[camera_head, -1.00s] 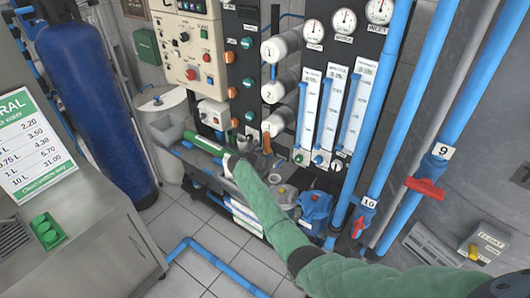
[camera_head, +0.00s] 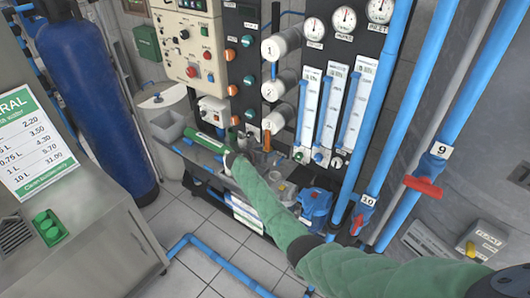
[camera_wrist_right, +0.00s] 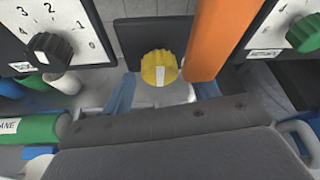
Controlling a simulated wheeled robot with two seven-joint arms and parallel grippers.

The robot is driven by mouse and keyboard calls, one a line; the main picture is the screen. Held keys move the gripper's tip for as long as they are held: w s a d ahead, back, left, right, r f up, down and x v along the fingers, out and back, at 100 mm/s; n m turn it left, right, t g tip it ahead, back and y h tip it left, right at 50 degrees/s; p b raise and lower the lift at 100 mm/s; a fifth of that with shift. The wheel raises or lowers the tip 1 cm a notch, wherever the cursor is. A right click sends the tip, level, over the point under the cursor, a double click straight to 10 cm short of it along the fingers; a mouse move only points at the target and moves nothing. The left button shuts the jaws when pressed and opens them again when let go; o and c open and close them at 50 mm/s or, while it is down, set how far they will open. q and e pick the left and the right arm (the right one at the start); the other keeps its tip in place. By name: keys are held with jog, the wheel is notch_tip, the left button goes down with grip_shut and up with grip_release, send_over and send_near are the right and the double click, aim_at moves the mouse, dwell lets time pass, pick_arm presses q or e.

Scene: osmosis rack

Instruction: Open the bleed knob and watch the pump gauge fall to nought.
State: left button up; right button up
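In the right wrist view a yellow knob (camera_wrist_right: 160,68) with a pale mark faces me; its name is not readable. My right gripper (camera_wrist_right: 163,92) is open, with a bluish finger low on each side of the knob. I cannot tell whether they touch it. In the head view my green-sleeved right arm reaches to the rack, and its gripper is mostly hidden. Three round gauges sit at the top of the rack: left gauge (camera_head: 314,28), middle gauge (camera_head: 344,19) and right gauge (camera_head: 380,9). Their needles are too small to read. My left gripper is out of view.
An orange handle (camera_wrist_right: 208,40) stands close right of the knob. A black numbered dial (camera_wrist_right: 53,50) is at left and a green knob (camera_wrist_right: 303,33) at right. A green cylinder (camera_head: 205,141) lies by the rack. Blue pipes (camera_head: 375,130) run down at right.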

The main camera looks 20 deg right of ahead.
jog(key=shift+r, duration=0.1)
jog(key=b+v, duration=0.3)
jog(key=v, duration=0.4)
jog(key=shift+a, duration=0.35)
jog(key=shift+s+r, duration=0.15)
jog(key=shift+s+d+r+p, duration=0.4)
jog(key=shift+s+r+p, duration=0.15)
jog(key=shift+r, duration=0.6)
jog(key=shift+s+d+r+p, duration=0.45)
jog(key=shift+s+r, duration=0.05)
jog(key=shift+r, duration=0.65)
jog(key=shift+s+d+r+p, duration=0.4)
jog(key=shift+s+r+p, duration=0.15)
jog(key=shift+r, duration=0.6)
jog(key=s+a, duration=0.7)
jog(key=a, duration=0.2)
jog(key=shift+s+a, duration=0.2)
jog(key=shift+a, duration=0.05)
